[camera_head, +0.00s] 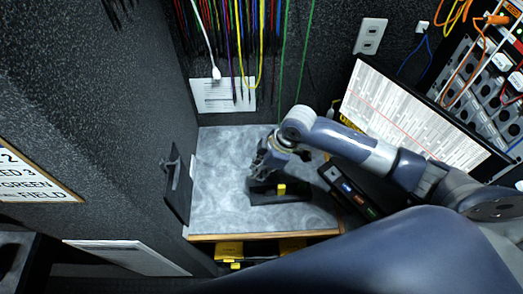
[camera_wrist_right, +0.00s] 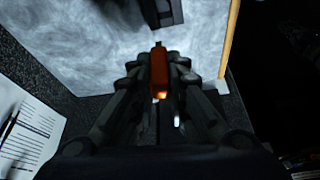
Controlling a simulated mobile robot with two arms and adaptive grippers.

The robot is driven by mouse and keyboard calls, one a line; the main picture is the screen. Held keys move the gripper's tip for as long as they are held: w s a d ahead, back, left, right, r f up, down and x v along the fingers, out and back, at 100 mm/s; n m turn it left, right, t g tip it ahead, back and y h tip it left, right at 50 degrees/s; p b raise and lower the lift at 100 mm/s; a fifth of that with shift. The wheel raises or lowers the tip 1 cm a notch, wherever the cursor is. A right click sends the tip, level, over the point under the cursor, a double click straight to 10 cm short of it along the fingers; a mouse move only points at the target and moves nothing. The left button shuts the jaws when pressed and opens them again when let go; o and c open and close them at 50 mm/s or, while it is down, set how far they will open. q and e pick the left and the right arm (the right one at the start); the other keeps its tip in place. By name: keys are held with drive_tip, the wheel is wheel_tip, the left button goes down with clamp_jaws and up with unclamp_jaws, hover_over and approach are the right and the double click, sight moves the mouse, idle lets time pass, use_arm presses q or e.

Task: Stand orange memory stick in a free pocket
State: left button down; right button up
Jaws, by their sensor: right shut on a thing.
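My right gripper (camera_head: 262,172) is low over the grey worktop, at the left end of a small black holder (camera_head: 296,196). A yellow stick (camera_head: 281,188) stands up from this holder. In the right wrist view, my right gripper (camera_wrist_right: 159,88) is shut on the orange memory stick (camera_wrist_right: 159,70), which sits between the fingertips. In the head view I cannot make out the orange stick; the gripper hides it. A dark block shows at the top edge of the wrist view, apart from the stick. My left gripper is not in view.
A printed sheet on a tilted panel (camera_head: 412,118) stands behind my arm. A dark upright bracket (camera_head: 178,185) is at the left edge. The worktop (camera_head: 222,185) is clear at left.

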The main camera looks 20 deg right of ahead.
drive_tip(key=shift+s+f+n+g+p, duration=0.35)
drive_tip(key=shift+f+n+p, duration=0.2)
drive_tip(key=shift+n, duration=0.15)
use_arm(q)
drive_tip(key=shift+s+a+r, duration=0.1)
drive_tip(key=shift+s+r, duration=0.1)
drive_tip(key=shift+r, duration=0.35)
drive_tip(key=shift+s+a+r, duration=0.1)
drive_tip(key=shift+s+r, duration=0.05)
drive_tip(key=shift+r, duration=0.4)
use_arm(e)
drive_tip(key=shift+s+f+n, duration=0.15)
drive_tip(key=shift+f+n, duration=0.15)
drive_tip(key=shift+f, duration=0.1)
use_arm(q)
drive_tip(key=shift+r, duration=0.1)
